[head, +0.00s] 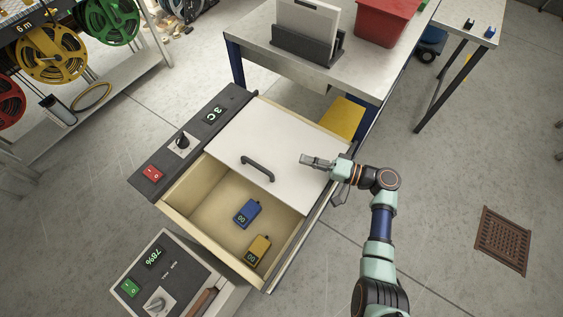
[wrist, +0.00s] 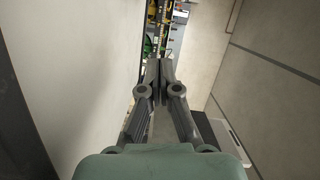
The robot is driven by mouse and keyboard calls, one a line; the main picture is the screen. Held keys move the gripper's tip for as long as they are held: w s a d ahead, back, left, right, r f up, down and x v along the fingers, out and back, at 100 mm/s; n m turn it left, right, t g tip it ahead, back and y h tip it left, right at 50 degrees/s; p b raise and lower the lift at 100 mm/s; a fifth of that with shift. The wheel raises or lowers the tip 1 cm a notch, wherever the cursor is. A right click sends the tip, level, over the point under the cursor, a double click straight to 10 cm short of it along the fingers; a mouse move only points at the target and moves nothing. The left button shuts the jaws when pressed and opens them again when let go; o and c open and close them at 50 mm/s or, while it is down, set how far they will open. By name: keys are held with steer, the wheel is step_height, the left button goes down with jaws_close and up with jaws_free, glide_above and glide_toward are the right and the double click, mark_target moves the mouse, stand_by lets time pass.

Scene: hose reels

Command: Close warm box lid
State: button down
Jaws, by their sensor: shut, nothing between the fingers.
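The warm box (head: 176,207) stands in the middle of the head view, with a dark control panel along its left side. Its white lid (head: 238,140) covers the far part of the opening, and the near part is open. A dark handle (head: 258,168) sits near the lid's near edge. Inside the box lie a blue battery (head: 247,212) and a yellow battery (head: 258,249). My gripper (head: 303,160) is shut and empty, over or beside the lid's right part, right of the handle; I cannot tell whether it touches. The wrist view shows the shut fingers (wrist: 160,68) beside a pale surface.
A table (head: 262,38) with a red bin (head: 385,20) and a grey holder stands behind the box. A charger unit (head: 165,275) adjoins its near left. Hose reels (head: 50,55) hang at the far left. The floor at right is open around a drain grate (head: 502,240).

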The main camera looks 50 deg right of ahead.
mark_target(270, 169)
steer(key=b+x, duration=0.1)
steer(key=x, duration=0.9)
steer(key=shift+a+f+b, duration=0.1)
steer(key=shift+b, duration=0.3)
steer(key=a, duration=0.3)
steer(key=shift+s+a+f, duration=0.25)
steer(key=shift+a+f, duration=0.05)
steer(key=shift+w+a, duration=0.1)
steer(key=shift+a, duration=0.1)
